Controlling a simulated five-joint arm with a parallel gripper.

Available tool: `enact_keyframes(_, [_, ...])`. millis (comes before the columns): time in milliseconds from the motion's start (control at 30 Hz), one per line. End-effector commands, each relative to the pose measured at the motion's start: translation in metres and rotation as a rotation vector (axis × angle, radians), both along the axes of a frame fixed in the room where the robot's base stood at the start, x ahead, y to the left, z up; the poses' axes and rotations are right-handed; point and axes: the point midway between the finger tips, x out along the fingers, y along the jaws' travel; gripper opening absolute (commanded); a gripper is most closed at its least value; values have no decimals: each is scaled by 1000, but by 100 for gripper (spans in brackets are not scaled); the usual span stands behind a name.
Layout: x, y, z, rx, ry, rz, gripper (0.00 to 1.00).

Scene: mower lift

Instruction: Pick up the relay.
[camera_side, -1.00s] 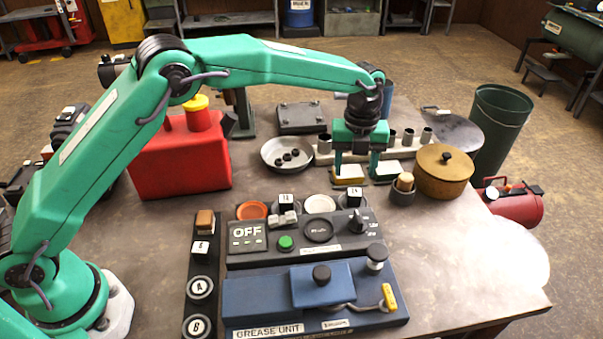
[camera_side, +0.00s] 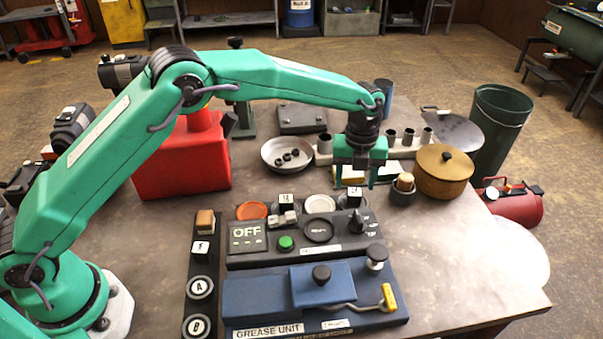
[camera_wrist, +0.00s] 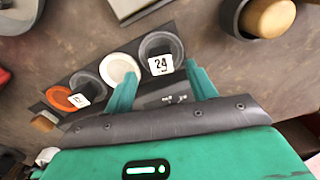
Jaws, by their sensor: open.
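Two small dark blocks with white number labels sit by the row of round dishes, and I cannot tell from the labels which one is called the relay. The block marked 24 (camera_wrist: 160,66) sits at the dark dish in the wrist view, and in the side view (camera_side: 355,195) it is just in front of my gripper. The other numbered block (camera_wrist: 78,99) is at the orange end, also in the side view (camera_side: 285,199). My gripper (camera_side: 355,186) points down, open and empty. In the wrist view its fingertips (camera_wrist: 162,76) appear either side of the 24 block, apparently without touching it.
The orange dish (camera_side: 251,210) and white dish (camera_side: 320,204) stand in the same row. The control panel (camera_side: 290,258) and blue grease unit (camera_side: 260,297) lie in front. A brass pot (camera_side: 444,187) and a cup with a cork-like top (camera_side: 402,194) stand right of my gripper.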

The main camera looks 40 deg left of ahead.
Motion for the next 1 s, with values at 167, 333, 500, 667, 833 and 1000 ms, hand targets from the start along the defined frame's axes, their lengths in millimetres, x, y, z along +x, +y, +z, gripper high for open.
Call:
enact_keyframes(167, [0,-2,-22,1,3,0,56])
enact_keyframes(333, [1,-2,-39,1,2,0,56])
enact_keyframes(500, [1,-2,-44,0,0,0,56])
enact_keyframes(667, [1,-2,-44,0,0,0,56])
enact_keyframes(833, [1,-2,-44,0,0,0,56])
enact_keyframes(1000, [1,-2,-44,0,0,0,45])
